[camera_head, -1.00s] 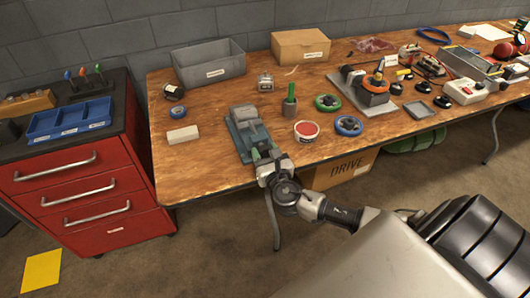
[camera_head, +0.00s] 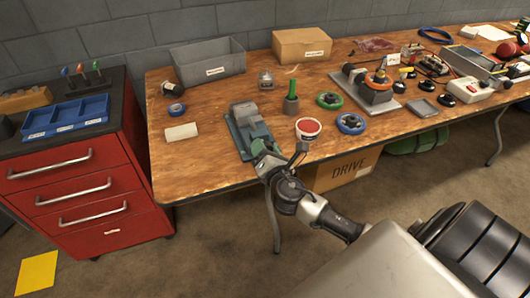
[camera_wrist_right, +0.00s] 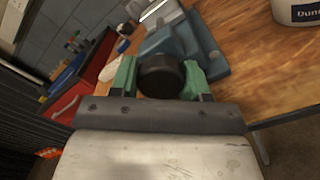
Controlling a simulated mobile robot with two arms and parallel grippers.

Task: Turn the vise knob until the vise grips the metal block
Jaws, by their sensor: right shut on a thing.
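The blue-grey vise (camera_head: 235,141) stands at the table's front edge, and it also shows in the wrist view (camera_wrist_right: 205,45). A grey metal block (camera_head: 243,108) appears to sit at its far part; whether the jaws touch it I cannot tell. The round black vise knob (camera_wrist_right: 161,76) is at the vise's near end. My right gripper (camera_wrist_right: 160,78) has its green fingers on either side of the knob and is shut on it. In the head view my right gripper (camera_head: 265,151) hides the knob. My left gripper is out of view.
A red drawer cabinet (camera_head: 75,190) stands left of the table. The table's front left is bare.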

